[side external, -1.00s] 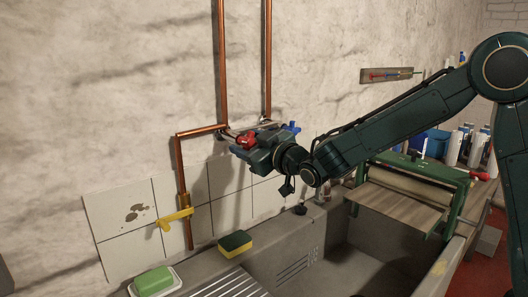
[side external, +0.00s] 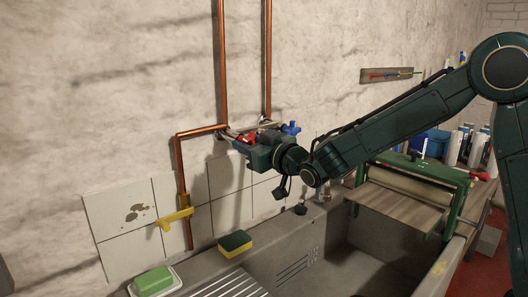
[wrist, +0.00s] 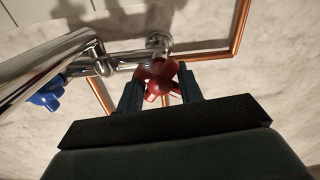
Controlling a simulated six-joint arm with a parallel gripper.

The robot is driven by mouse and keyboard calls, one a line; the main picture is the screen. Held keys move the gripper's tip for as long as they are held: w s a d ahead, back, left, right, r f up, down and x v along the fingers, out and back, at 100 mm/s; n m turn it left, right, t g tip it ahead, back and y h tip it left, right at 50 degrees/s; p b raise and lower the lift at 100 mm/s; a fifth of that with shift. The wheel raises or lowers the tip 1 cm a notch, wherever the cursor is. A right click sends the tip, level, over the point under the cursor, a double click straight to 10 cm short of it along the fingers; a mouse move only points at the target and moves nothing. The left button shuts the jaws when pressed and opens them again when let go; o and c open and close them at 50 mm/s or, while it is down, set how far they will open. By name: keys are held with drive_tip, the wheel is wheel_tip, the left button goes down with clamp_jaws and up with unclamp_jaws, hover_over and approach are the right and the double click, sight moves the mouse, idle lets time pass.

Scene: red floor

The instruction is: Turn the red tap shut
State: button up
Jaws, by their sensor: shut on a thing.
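The red tap (wrist: 157,80) is a cross-shaped red handle on the chrome mixer pipe (wrist: 122,58) at the wall. In the wrist view it sits between the two fingers of my gripper (wrist: 160,88), which is shut on it. In the side view the red tap (side external: 246,138) shows only in part behind my gripper (side external: 250,146). The blue tap (side external: 291,128) is on the other end of the mixer and also shows in the wrist view (wrist: 47,95).
Copper pipes (side external: 223,70) run down the wall, and a yellow lever valve (side external: 175,219) is on the lower one. Below are a stone sink (side external: 345,268), a sponge (side external: 235,243) and green soap (side external: 155,281). A roller press (side external: 410,195) stands at the right.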

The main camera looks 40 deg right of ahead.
drive_tip(key=m, duration=1)
drive_tip(key=shift+m, duration=0.4)
drive_tip(key=o, duration=0.9)
drive_tip(key=shift+s, duration=0.1)
drive_tip(key=shift+s+f, duration=0.1)
drive_tip(key=shift+s, duration=6.7)
drive_tip(key=shift+d, duration=0.2)
